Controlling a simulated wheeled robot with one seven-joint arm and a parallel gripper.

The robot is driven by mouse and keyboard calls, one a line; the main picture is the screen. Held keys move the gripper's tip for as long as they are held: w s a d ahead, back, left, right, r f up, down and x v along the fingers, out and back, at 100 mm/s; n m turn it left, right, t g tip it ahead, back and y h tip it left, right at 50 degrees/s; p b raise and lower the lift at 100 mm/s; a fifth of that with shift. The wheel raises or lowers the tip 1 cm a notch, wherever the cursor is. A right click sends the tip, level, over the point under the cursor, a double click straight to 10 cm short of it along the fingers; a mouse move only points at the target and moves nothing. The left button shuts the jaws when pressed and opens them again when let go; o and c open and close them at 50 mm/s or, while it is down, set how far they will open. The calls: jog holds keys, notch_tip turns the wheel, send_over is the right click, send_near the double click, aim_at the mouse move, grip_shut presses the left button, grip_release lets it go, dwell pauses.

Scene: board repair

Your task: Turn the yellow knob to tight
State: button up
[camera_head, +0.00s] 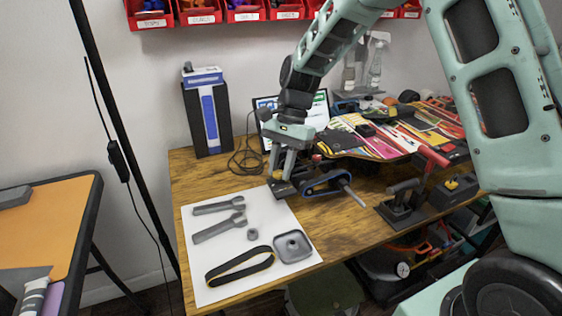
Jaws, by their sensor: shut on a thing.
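My gripper (283,172) points down at the back edge of the white sheet, left of a drive unit with a blue-rimmed dark belt loop (322,184) and a grey shaft. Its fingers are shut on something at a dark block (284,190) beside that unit. The held thing is too small and covered to make out. No yellow knob shows clearly at the fingers. A small yellow patch (452,185) shows on a black device at the right of the bench, well apart from my gripper.
The white sheet (215,262) holds two grey wrenches (219,228), a small ring, a black belt (240,266) and a grey cover (292,246). A black clamp stand (401,206) is to the right. A colourful board (385,135) lies behind. A laptop and a blue-black box stand at the back.

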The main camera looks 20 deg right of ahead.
jog(key=shift+w+r+n+p, duration=0.1)
jog(key=shift+r+n+p, duration=0.15)
jog(key=shift+n+p, duration=0.5)
jog(key=shift+f+n+g, duration=0.25)
jog(key=shift+n+g, duration=0.1)
jog(key=shift+g, duration=0.05)
jog(key=shift+h, duration=0.3)
jog(key=o, duration=1)
jog(key=shift+r, duration=0.1)
jog(key=p+v, duration=0.1)
jog(key=v, duration=1.6)
jog(key=shift+d+r, duration=0.1)
jog(key=shift+d, duration=0.05)
